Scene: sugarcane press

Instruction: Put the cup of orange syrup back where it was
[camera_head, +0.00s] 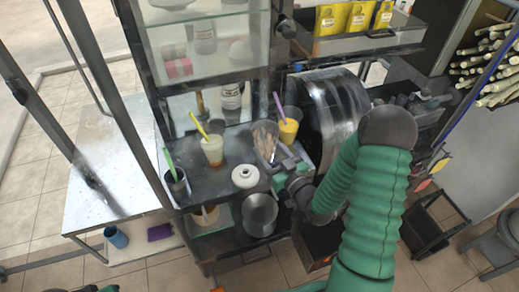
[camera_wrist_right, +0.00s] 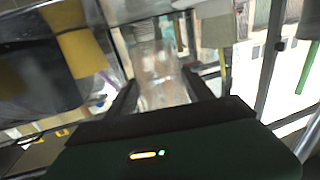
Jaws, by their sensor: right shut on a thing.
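My right gripper (camera_head: 279,160) is shut on a clear cup (camera_head: 265,139) at the right part of the dark counter. In the right wrist view the clear cup (camera_wrist_right: 160,75) stands between the fingers; its contents look pale and brownish. A cup of orange-yellow liquid (camera_head: 288,127) with a purple stick is just right of and behind the held cup. A cup with a pale drink, orange at its bottom and a yellow stick (camera_head: 212,150) stands to the left. I cannot tell whether the held cup touches the counter.
A white round jar (camera_head: 245,176) sits near the counter's front edge. A dark cup with a green stick (camera_head: 177,184) is at the front left corner. The press drum (camera_head: 335,108) stands close on the right. A metal pot (camera_head: 259,213) is on the shelf below.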

